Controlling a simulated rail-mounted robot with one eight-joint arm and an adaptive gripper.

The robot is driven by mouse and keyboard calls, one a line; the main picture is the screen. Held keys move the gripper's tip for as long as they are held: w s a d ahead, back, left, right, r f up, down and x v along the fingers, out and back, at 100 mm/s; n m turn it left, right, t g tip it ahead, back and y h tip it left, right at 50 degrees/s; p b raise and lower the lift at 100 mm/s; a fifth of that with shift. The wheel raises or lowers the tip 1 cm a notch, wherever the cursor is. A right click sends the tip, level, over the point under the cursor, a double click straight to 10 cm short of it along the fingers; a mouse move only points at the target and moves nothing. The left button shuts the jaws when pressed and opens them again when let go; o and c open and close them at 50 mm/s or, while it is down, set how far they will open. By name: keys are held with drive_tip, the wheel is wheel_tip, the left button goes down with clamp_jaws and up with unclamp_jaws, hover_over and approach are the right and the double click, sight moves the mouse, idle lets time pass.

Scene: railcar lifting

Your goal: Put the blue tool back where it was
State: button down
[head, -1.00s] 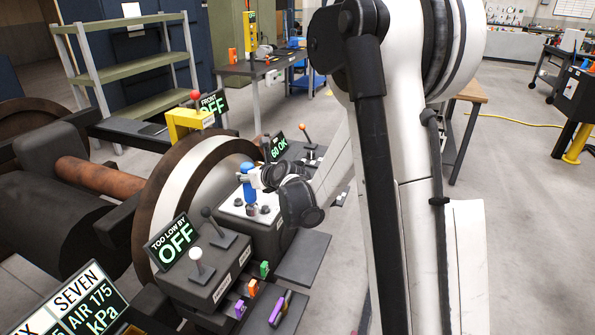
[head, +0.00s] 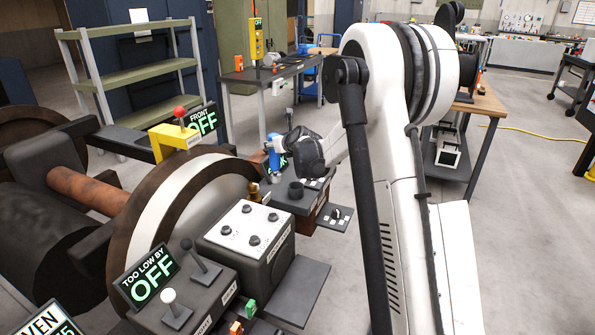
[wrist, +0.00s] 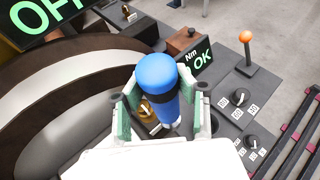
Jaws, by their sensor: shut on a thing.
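The blue tool (head: 274,157) is a short upright cylinder with a rounded blue top and a dark band. My gripper (head: 283,150) is shut on it, above the dark panel beside the wheel. In the wrist view, the tool (wrist: 157,80) stands between the green-padded fingers of my gripper (wrist: 166,105). A brass piece (wrist: 149,112) shows just behind the tool; I cannot tell whether they touch. The white-topped block (head: 240,222) with several dark round fittings stands nearer in the head view.
A display reading "Nm OK" (wrist: 197,57) and an orange-tipped lever (wrist: 247,42) stand near the tool. Dials (wrist: 239,98) lie to its right. The large wheel (head: 165,200) is at the left. A dark cup (head: 296,189) sits on the panel.

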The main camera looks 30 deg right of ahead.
drive_tip(key=d+f+b, duration=0.1)
drive_tip(key=d+f, duration=0.7)
drive_tip(key=f, duration=0.1)
drive_tip(key=shift+d, duration=0.3)
drive_tip(key=shift+f+b, duration=0.2)
drive_tip(key=shift+b, duration=0.2)
drive_tip(key=c, duration=1.3)
unclamp_jaws()
drive_tip(key=shift+r, duration=0.1)
